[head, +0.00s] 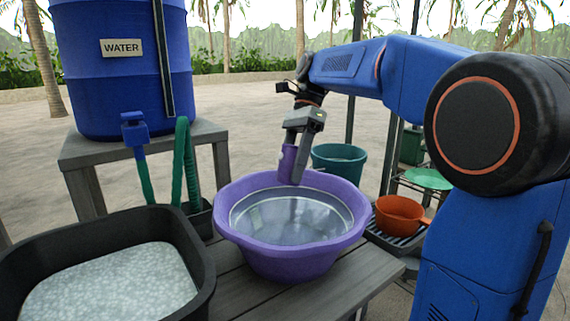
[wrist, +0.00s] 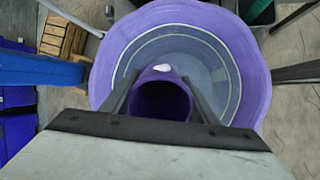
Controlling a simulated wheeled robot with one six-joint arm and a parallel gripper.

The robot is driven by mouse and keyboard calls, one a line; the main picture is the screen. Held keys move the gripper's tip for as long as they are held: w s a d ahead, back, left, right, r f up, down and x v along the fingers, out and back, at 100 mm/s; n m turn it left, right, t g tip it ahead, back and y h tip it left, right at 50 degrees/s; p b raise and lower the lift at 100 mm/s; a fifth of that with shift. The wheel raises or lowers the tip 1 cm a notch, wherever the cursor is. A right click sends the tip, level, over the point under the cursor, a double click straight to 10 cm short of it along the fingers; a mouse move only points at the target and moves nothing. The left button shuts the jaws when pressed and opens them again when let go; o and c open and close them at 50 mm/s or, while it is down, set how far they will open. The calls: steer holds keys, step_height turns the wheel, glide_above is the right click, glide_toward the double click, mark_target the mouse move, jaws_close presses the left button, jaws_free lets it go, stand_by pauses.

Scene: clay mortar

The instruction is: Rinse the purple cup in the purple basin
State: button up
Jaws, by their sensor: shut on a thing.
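The purple cup (head: 287,162) is held in my gripper (head: 299,165) over the back part of the purple basin. In the wrist view the cup (wrist: 161,98) sits between the two dark fingers (wrist: 160,100), its open mouth toward the camera and a small white spot on its rim. The purple basin (head: 248,251) stands on a grey slatted table and holds clear water. The basin's rim also shows in the wrist view (wrist: 103,72). In the head view the cup looks roughly upright; whether its bottom touches the water I cannot tell.
A black tub (head: 195,254) of pale, bubbly liquid stands at the left front. A blue water barrel (head: 122,85) with a tap is behind it. An orange pot (head: 400,216) sits on a rack at right; a teal bucket (head: 340,163) stands behind the basin.

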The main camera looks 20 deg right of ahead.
steer(key=shift+f, duration=9.15)
steer(key=shift+f, duration=0.6)
steer(key=shift+r, duration=0.15)
steer(key=shift+a, duration=0.65)
steer(key=shift+d, duration=1.3)
steer(key=shift+a, duration=1.3)
steer(key=shift+d, duration=0.65)
